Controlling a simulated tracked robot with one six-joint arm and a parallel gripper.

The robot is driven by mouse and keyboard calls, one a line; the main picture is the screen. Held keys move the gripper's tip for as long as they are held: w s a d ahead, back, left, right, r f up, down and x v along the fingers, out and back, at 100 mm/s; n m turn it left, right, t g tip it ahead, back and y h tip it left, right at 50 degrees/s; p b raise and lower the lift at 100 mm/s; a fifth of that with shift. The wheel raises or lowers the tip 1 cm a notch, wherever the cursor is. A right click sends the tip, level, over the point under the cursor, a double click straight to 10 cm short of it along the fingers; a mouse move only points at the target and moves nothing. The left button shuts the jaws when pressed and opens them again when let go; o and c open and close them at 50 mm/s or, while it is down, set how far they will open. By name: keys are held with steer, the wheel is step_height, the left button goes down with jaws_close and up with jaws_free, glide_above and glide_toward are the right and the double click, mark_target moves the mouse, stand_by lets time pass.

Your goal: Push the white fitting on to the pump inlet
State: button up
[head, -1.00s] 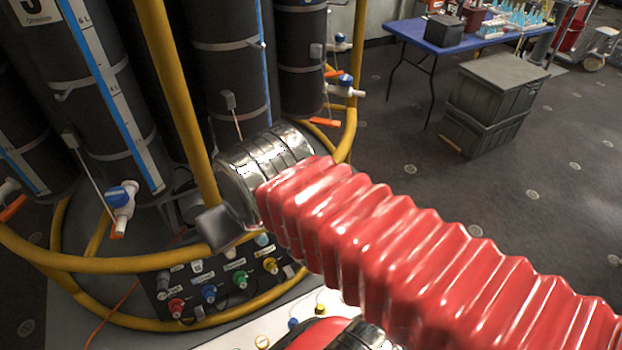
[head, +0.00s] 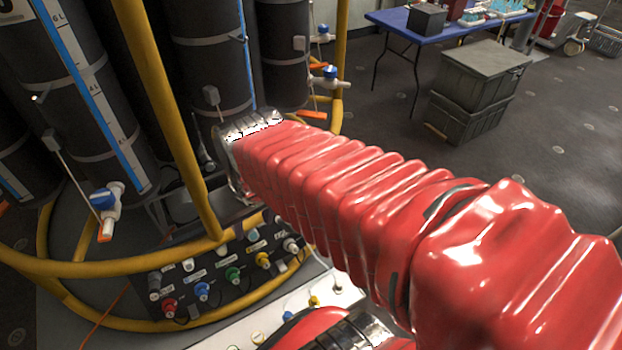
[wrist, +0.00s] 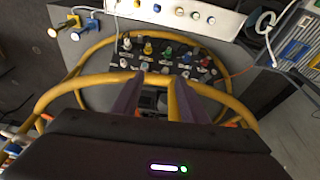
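A dark fitting panel (head: 215,280) on the floor unit carries red, blue, green and yellow fittings in a row. A whitish fitting (head: 290,245) stands at the right end of that row. The labels are too small to read, so I cannot tell which port is the pump inlet. In the wrist view the panel (wrist: 118,55) lies beyond the fingertips. My gripper (wrist: 157,77) has its two dark fingers apart, with nothing visible held between them. It points towards the panel, apart from the fittings as far as I can see. In the head view my red arm largely hides it.
A yellow tube rail (head: 95,268) loops around the panel and also crosses near my fingers in the wrist view (wrist: 90,83). Tall black cylinders (head: 85,90) stand behind. A white board (wrist: 228,22) with several fittings borders the panel. Stacked grey crates (head: 475,85) stand farther right.

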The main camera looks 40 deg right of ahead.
steer(key=s+d+f+g, duration=0.1)
steer(key=d+f, duration=0.7)
steer(key=f, duration=0.9)
steer(key=s+d+f+g, duration=0.1)
steer(key=d+f, duration=0.8)
steer(key=f, duration=0.9)
steer(key=s+d+f+m+g+y, duration=0.1)
steer(key=d+f, duration=0.7)
steer(key=f, duration=1)
steer(key=shift+s+d+f, duration=0.15)
steer(key=shift+s+d, duration=0.05)
steer(key=shift+s, duration=0.65)
steer(key=shift+w+d, duration=0.3)
steer(key=shift+d, duration=0.05)
